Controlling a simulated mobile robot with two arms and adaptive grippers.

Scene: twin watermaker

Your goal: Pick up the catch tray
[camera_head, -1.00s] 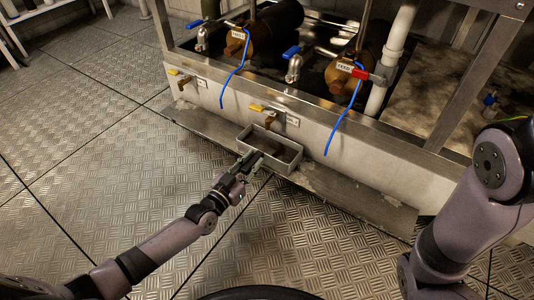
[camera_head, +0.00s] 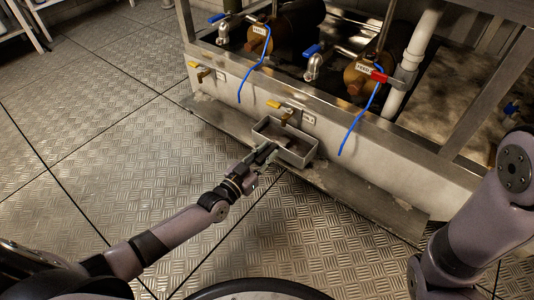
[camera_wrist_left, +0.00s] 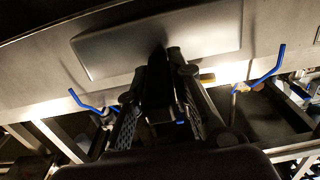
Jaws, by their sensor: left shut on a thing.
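The catch tray (camera_head: 298,157) is a grey, open-topped rectangular box in front of the low white wall of the rig, below a small brass drain valve (camera_head: 288,116). My left gripper (camera_head: 268,152) comes from the lower left and is shut on the tray's near wall. The tray looks about level; whether it touches the ledge under it I cannot tell. In the left wrist view, the dark fingers (camera_wrist_left: 165,65) meet a grey panel (camera_wrist_left: 155,40) that appears to be the tray. My right arm shows at the right edge, but its gripper is out of view.
A metal ledge (camera_head: 370,198) runs along the rig's foot. A yellow-handled valve (camera_head: 197,68) sits to the left on the wall. Blue hoses (camera_head: 360,120) hang over the rig's front edge near the tray. The chequered floor (camera_head: 110,120) is clear at left.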

